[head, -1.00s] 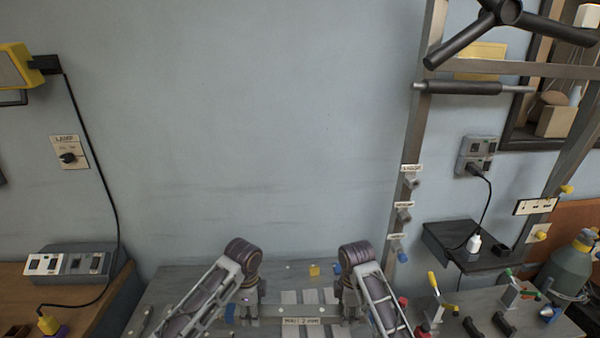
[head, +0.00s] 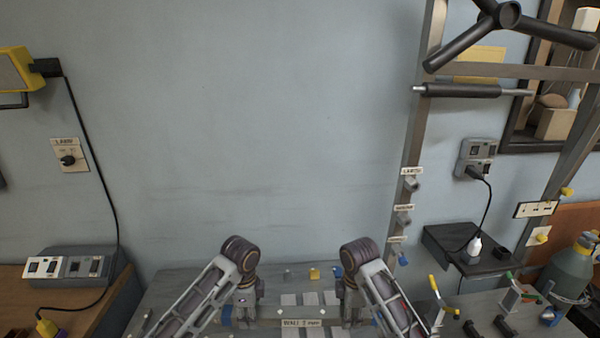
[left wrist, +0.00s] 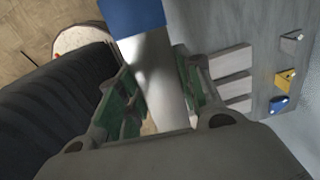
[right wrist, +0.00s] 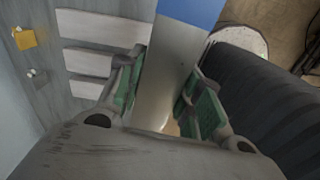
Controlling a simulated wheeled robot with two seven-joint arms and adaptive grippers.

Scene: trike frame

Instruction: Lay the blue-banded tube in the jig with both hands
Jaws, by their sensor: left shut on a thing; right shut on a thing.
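The blue-banded tube (head: 270,323) is a grey metal tube lying crosswise in front of me, with a "WALL 2 mm" label at its middle. My left gripper (left wrist: 158,75) is shut on the tube, with green pads on both sides. My right gripper (right wrist: 167,75) is shut on it further right. I cannot pick out the jig surely, nor tell whether the tube touches anything below.
Several pale strips (head: 310,299) lie on the grey bench (head: 185,285) under and behind the tube. A yellow block (head: 315,273) and a blue one (head: 337,271) sit behind them. Handled tools (head: 440,298) stand at the right.

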